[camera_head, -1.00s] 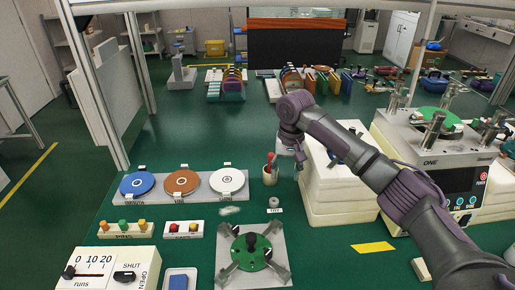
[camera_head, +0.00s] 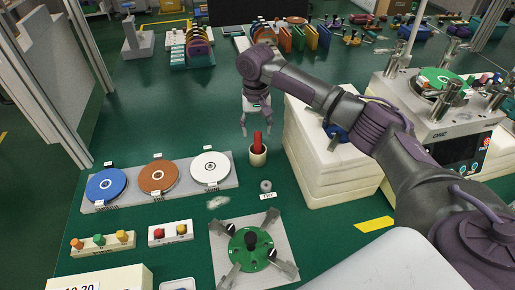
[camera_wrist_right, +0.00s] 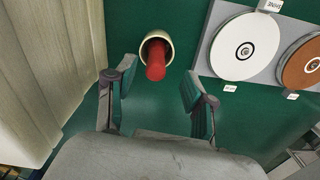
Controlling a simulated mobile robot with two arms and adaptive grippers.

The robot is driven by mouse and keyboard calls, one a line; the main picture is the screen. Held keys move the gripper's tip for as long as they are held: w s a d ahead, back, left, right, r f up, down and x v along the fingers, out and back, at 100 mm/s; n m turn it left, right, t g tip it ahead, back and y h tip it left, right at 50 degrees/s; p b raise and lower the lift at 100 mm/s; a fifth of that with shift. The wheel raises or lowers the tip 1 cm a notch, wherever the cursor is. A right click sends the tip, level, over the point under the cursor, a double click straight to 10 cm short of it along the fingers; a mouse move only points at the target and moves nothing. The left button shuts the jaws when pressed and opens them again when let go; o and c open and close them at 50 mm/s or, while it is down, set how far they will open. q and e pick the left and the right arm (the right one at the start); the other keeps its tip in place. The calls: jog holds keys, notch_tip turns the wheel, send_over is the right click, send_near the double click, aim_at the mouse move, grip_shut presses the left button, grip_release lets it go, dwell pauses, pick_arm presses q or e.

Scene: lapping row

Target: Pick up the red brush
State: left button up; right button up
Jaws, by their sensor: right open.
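The red brush (camera_head: 257,138) stands upright in a small cream cup (camera_head: 258,157) on the green table, left of the white block stack. In the right wrist view, the red brush (camera_wrist_right: 155,65) sticks out of the cup (camera_wrist_right: 145,44), beyond the fingertips and roughly between them. My right gripper (camera_head: 256,127) hangs from above, just behind and over the brush in the head view. Its fingers (camera_wrist_right: 155,92) are spread open and empty, apart from the brush. My left gripper is not in view.
White stacked blocks (camera_head: 335,160) stand close to the right of the cup. A tray of blue, brown and white discs (camera_head: 230,182) lies to the left. A small grey ring (camera_head: 266,185) and a green fixture plate (camera_head: 274,276) are in front. The lapping machine (camera_head: 425,115) is at the right.

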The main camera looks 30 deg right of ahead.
aim_at(258, 141)
jog(key=shift+w+d+f+p, duration=0.1)
jog(key=shift+d+f+p, duration=0.05)
jog(key=shift+f, duration=1.35)
jog(key=shift+d+f+p, duration=0.15)
jog(key=shift+f, duration=1.35)
grip_shut()
